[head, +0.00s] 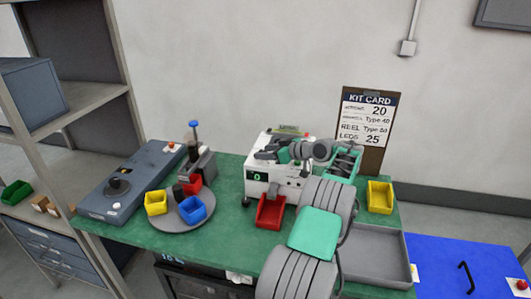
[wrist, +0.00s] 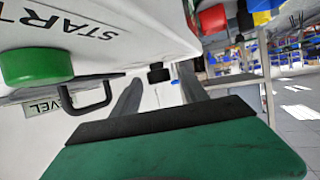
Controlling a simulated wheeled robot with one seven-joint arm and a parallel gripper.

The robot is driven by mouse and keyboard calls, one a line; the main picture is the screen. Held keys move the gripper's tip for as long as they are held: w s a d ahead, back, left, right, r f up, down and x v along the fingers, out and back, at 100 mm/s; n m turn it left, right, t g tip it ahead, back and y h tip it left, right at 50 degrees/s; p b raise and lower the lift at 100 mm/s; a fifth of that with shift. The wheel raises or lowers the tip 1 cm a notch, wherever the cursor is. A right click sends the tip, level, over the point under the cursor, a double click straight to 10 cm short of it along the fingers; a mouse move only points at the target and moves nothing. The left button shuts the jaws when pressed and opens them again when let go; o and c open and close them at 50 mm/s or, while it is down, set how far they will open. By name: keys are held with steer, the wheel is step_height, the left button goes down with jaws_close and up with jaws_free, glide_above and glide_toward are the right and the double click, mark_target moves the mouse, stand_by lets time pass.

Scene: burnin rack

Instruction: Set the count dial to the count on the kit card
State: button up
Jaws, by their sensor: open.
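The kit card (head: 368,118) stands upright at the back of the bench. Its rows show 20, a type that looks like 40, a reel type that looks like 50, and LEDS 25; the small print is blurred. A white machine (head: 262,155) has a small dark display (head: 257,177) with a green digit that looks like 0. My gripper (head: 275,152) is over the machine's top front, its fingers (wrist: 162,82) apart with nothing between them. The wrist view shows START lettering, a green button (wrist: 36,65) and a black handle (wrist: 92,98) beside the fingers. I cannot make out the count dial.
A grey-blue unit with a black knob (head: 118,187) lies at left. A round turntable (head: 172,220) carries yellow, blue and red bins. A red bin (head: 270,211) sits before the machine, a yellow bin (head: 380,197) at right. A grey tray (head: 385,275) lies at front right.

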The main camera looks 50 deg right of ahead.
steer(key=b+v, duration=0.1)
steer(key=v, duration=0.6)
steer(key=shift+s+b, duration=0.15)
steer(key=shift+b, duration=0.25)
steer(key=shift+s+r, duration=0.15)
steer(key=shift+r, duration=0.05)
